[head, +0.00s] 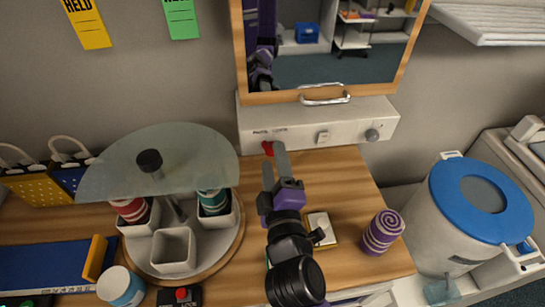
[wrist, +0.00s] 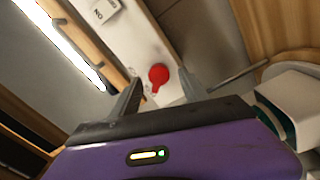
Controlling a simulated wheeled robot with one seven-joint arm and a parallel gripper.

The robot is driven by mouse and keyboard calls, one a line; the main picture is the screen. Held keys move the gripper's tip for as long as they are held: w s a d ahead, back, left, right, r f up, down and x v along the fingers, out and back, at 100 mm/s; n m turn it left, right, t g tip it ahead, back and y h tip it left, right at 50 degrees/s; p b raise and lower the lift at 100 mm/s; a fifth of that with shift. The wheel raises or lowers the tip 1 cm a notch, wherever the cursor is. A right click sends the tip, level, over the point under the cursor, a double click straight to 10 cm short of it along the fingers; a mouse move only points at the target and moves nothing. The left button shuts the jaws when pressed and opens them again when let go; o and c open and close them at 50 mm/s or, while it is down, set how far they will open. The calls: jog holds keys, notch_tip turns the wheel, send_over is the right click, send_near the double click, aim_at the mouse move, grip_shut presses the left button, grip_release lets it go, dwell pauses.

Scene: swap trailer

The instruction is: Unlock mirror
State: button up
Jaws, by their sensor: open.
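The mirror (head: 335,65) hangs upright on the wall in a wooden frame, with a metal handle (head: 324,97) at its lower edge. Below it a white panel (head: 300,122) carries lettering that seems to include "LOCK". A red knob (head: 268,146) sits on the panel's left part, partly hidden by my fingers in the head view. My gripper (head: 275,163) is open and empty, just in front of this knob. In the wrist view the red knob (wrist: 158,75) shows between the spread fingertips, beyond them. I cannot tell whether they touch it.
A turntable with a glass top (head: 160,165) and cups stands left of my arm. A purple swirled roll (head: 383,232) and a small white switch box (head: 321,229) are to the right. A rocker switch (head: 323,137) and grey knob (head: 372,135) share the panel.

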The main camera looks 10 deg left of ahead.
jog(key=b+v, duration=0.1)
jog(key=v, duration=0.5)
jog(key=shift+s, duration=0.15)
dwell(0.3)
jog(key=s+d+f+m+g+h, duration=0.1)
jog(key=s+d+f+m+h, duration=0.1)
jog(key=s+d+m, duration=0.6)
jog(key=s+d+f+m+g+h, duration=0.2)
jog(key=s+d+m, duration=0.6)
jog(key=s+d, duration=0.7)
jog(key=s+f+h, duration=0.1)
jog(key=s+f, duration=0.1)
jog(key=s, duration=0.7)
jog(key=shift+d+m, duration=0.35)
jog(key=shift+m, duration=0.05)
